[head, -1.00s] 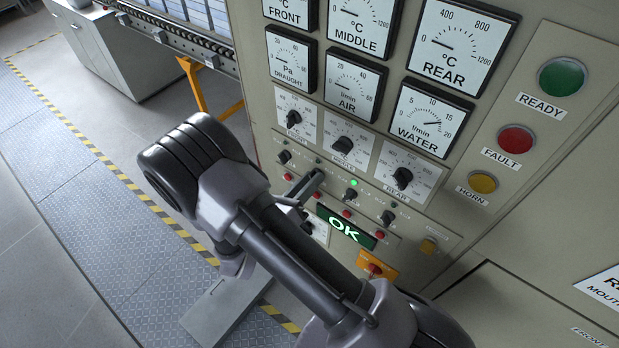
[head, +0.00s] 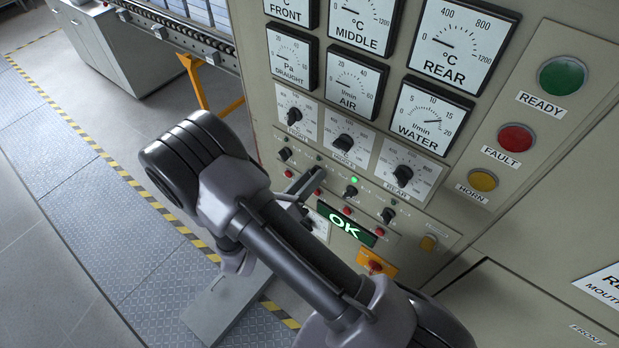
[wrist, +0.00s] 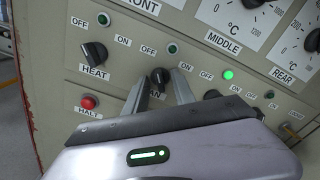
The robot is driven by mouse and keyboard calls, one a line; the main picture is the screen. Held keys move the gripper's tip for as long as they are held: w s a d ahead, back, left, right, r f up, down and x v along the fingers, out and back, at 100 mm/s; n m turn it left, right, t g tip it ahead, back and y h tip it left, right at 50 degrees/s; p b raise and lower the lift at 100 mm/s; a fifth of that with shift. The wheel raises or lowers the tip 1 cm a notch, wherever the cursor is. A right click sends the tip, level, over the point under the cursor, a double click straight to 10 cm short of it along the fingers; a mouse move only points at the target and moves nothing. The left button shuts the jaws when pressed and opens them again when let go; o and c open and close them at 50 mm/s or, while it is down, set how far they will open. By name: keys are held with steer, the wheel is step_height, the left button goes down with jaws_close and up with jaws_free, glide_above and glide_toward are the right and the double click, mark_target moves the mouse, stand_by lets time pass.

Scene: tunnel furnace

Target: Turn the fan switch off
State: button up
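The fan switch (wrist: 160,77) is a small black rotary knob on the beige panel, with a label below it partly hidden so that only "AN" shows. In the head view, my gripper (head: 312,180) is at the switch row and covers the fan switch.
The heat switch (wrist: 94,53) is left of the fan switch, with a red halt button (wrist: 88,101) below it. A lit green lamp (wrist: 228,74) is to the right. Dials (head: 343,143) sit above the row, and an OK display (head: 345,227) below.

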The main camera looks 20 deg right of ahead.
steer(key=b+v, duration=0.2)
steer(key=v, duration=1.5)
steer(key=shift+s+a, duration=0.15)
